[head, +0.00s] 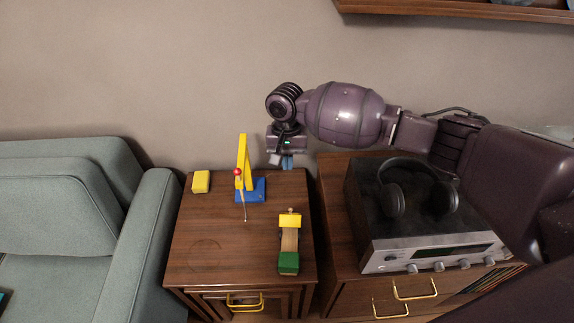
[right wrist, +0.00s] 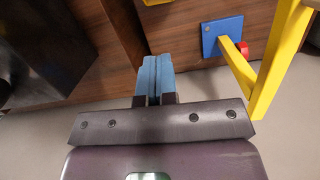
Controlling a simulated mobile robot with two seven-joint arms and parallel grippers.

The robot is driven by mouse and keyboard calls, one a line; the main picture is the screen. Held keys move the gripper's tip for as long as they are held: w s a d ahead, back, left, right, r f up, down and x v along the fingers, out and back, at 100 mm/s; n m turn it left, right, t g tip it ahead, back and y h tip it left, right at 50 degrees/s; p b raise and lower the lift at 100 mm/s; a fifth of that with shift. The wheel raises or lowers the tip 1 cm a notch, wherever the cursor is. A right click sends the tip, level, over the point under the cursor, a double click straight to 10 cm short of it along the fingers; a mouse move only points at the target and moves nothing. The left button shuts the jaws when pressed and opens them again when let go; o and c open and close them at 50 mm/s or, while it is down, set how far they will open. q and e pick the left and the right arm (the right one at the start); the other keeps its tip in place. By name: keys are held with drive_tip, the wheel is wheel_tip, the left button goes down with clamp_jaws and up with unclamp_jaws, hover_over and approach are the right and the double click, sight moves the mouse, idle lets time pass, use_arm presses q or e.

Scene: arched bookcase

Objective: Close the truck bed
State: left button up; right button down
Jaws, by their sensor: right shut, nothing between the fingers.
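A toy truck stands on the small wooden table, with a green block (head: 288,263) at its near end, a bare wooden middle (head: 289,240) and a yellow part (head: 290,220) at its far end. How far the bed is tilted cannot be told from here. My right gripper (head: 281,162) is beyond the table's back edge, near the wall, behind the truck and apart from it. Its blue fingers are pressed together and empty in the right wrist view (right wrist: 154,78). My left gripper is not in view.
A yellow toy crane (head: 243,160) on a blue base (head: 252,190), with a red knob, stands left of my right gripper. A yellow block (head: 201,182) lies at the back left. An amplifier (head: 430,250) with headphones (head: 393,200) stands right. The table's front left is clear.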

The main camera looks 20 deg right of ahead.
drive_tip(key=b, duration=0.2)
approach(290, 216)
drive_tip(key=w+d+f, duration=0.2)
drive_tip(key=w+f, duration=0.3)
drive_tip(key=s, duration=0.2)
drive_tip(key=s+a+f, duration=0.1)
drive_tip(key=shift+s+a+f, duration=0.1)
drive_tip(key=shift+s+a, duration=0.05)
drive_tip(key=shift+s, duration=0.05)
